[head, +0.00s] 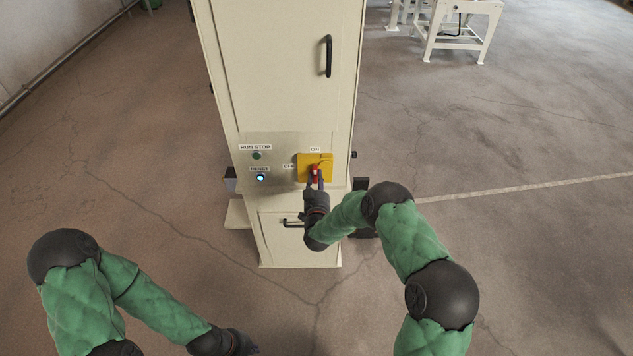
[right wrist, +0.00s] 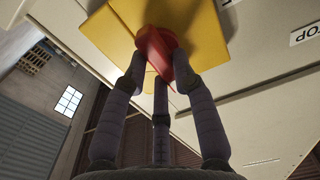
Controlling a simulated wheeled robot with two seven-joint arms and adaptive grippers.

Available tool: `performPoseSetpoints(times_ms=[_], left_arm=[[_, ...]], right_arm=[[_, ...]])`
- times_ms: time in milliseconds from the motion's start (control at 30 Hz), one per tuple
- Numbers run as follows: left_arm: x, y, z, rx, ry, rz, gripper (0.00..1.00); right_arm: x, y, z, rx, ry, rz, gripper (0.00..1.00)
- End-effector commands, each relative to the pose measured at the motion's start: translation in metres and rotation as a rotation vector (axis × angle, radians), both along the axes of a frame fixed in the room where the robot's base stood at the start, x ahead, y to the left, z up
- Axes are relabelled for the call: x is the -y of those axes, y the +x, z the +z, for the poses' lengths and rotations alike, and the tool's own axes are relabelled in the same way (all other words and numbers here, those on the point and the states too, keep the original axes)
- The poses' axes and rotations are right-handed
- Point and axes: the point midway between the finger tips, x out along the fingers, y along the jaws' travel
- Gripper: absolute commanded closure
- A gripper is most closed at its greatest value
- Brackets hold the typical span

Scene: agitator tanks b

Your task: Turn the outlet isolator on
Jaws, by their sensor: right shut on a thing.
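The outlet isolator is a yellow plate (head: 326,161) with a red handle (head: 315,171) on the front of a cream cabinet. An ON label (head: 315,149) is above it and an OFF label (head: 289,166) is at its left. The handle looks roughly upright in the head view, partly hidden by my right gripper (head: 316,183). In the right wrist view, the fingers of my right gripper (right wrist: 160,82) are closed around the red handle (right wrist: 155,50) in front of the yellow plate (right wrist: 205,40). My left gripper (head: 245,345) is low at the bottom edge, away from the cabinet; its fingers are unclear.
The cabinet (head: 275,60) has a black door handle (head: 328,56). Left of the isolator are a RUN STOP label (head: 255,147) with a dark button and a lit RESET button (head: 260,178). A lower handle (head: 292,223) sticks out. The floor on both sides is open.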

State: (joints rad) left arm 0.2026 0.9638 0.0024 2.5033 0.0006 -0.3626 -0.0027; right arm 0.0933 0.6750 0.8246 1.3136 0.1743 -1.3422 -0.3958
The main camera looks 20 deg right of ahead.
Motion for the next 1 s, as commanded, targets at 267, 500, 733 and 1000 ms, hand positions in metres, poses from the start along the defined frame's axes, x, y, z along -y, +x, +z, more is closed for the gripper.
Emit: performPoseSetpoints(times_ms=[267,500,733,1000], left_arm=[[0.0,0.0001,-0.0012,0.0,0.0,0.0,1.0],[-0.0001,0.0001,-0.0011,0.0,0.0,0.0,1.0],[-0.0001,0.0001,-0.0011,0.0,0.0,0.0,1.0],[0.0,0.0001,-0.0012,0.0,0.0,0.0,1.0]], right_arm=[[0.0001,-0.0001,-0.0007,0.004,0.02,0.0,1.0],[0.0001,-0.0001,-0.0006,0.004,0.02,0.0,1.0],[0.0001,0.0,-0.0004,0.004,0.018,0.0,0.48],[-0.0012,-0.0033,-0.0004,0.004,0.017,0.001,0.48]])
